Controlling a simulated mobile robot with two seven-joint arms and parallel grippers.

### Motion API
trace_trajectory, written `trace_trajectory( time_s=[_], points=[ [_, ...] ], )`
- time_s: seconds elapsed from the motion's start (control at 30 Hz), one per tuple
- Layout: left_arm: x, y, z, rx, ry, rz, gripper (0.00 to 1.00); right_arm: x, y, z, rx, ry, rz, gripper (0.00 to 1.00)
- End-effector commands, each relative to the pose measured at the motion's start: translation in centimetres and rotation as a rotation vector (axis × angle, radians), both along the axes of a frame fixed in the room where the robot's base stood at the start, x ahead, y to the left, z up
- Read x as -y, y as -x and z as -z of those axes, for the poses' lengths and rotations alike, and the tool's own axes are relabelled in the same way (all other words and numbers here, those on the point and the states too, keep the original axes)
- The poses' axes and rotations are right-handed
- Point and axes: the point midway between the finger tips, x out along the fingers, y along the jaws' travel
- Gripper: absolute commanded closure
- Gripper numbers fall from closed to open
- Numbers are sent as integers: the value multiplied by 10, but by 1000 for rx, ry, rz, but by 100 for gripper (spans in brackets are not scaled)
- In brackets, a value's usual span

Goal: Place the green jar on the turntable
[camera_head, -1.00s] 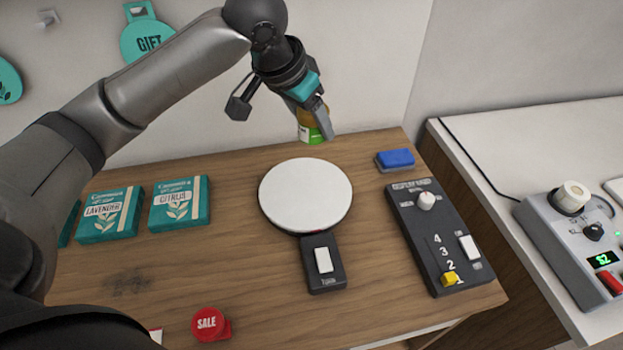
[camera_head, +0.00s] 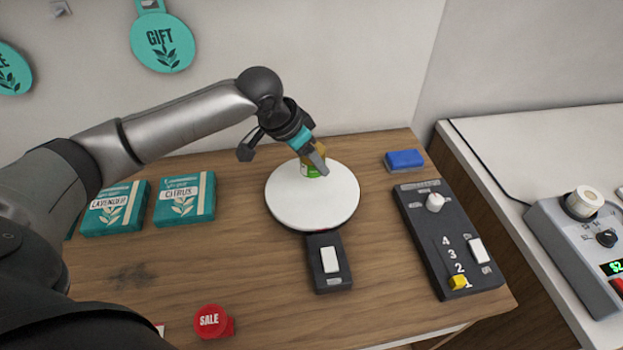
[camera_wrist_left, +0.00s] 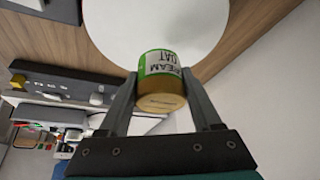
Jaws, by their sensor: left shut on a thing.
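The green jar (camera_head: 309,168) has a green and white label and a tan lid. My left gripper (camera_head: 315,160) is shut on it and holds it over the back part of the round white turntable (camera_head: 305,205). In the left wrist view the jar (camera_wrist_left: 160,80) is between the two fingers, with the turntable (camera_wrist_left: 155,30) beyond it. I cannot tell whether the jar's base touches the turntable. The turntable has a dark switch box (camera_head: 329,262) with a white rocker at its front. My right gripper is not in view.
A dark control panel (camera_head: 448,240) with a yellow slider and a blue block (camera_head: 404,160) are to the right. Teal boxes, lavender (camera_head: 114,208) and citrus (camera_head: 184,199), lie to the left. A red sale button (camera_head: 212,321) is at the front. Clear wood lies between.

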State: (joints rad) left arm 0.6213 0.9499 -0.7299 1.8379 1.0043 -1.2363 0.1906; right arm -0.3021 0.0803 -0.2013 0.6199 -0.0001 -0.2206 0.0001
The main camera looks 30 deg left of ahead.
Motion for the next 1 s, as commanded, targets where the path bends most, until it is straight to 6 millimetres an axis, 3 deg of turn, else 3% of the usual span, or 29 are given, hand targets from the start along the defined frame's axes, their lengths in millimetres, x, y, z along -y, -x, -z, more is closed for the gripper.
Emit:
trace_trajectory(
  time_s=[0.37, 0.8, 0.83, 1.0],
  points=[
    [0, 0, 55, -1, 1, 0, 93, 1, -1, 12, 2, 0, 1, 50],
    [0, 0, 60, 0, 1, 0, 93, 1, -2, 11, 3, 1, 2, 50],
    [0, 0, 61, 0, 0, 0, 33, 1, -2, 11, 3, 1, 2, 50],
    [0, 0, 60, 0, 0, 0, 14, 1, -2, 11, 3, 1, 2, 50]
  ],
)
